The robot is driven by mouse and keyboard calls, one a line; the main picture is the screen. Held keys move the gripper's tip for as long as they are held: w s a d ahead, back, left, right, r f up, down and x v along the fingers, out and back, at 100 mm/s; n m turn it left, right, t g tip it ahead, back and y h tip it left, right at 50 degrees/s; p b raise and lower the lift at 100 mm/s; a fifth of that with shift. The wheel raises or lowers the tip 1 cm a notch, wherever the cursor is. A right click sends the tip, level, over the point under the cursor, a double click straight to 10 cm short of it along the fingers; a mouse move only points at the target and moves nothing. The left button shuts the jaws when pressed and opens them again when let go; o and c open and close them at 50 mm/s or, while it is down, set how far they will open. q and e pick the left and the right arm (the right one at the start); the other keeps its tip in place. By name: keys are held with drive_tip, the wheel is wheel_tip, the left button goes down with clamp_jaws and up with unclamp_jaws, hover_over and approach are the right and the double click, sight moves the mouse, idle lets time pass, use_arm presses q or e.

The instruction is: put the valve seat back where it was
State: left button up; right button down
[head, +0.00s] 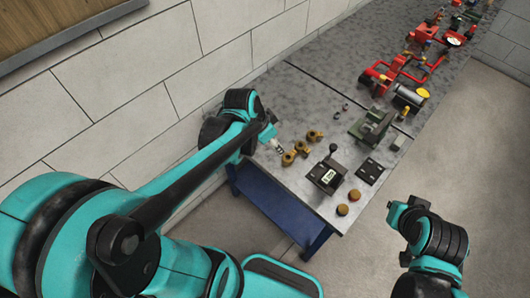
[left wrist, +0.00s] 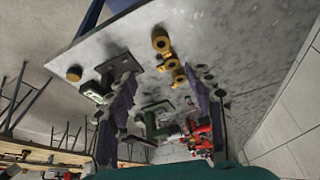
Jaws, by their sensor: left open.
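My left gripper (head: 276,143) is over the near left edge of the table, open, with nothing between its fingers. In the left wrist view its two fingers (left wrist: 165,108) stand wide apart. Several brass fittings lie in a loose row just right of it: a near one (head: 289,158), a middle one (head: 301,148) and a far one (head: 314,135). They also show in the left wrist view, where a ring-like brass end (left wrist: 160,39) faces the camera. I cannot tell which piece is the valve seat.
The grey table (head: 290,95) holds a black device with a display (head: 327,175), a dark plate (head: 370,170), two round brown pieces (head: 355,195), a green vise-like tool (head: 372,127) and red pump pipework (head: 405,68). A block wall runs along the left. The table's left surface is mostly bare.

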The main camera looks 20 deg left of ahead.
use_arm(q)
drive_tip(key=s+r+n+t+y, duration=0.2)
drive_tip(key=s+r+n, duration=0.3)
drive_tip(key=s, duration=0.4)
drive_tip(key=shift+s+d+r+n+t, duration=0.25)
drive_tip(key=shift+d+r+n+t, duration=0.1)
drive_tip(key=shift+n+t, duration=0.35)
drive_tip(key=shift+f, duration=0.2)
wheel_tip(320, 180, down, 8)
drive_tip(key=b, duration=0.8)
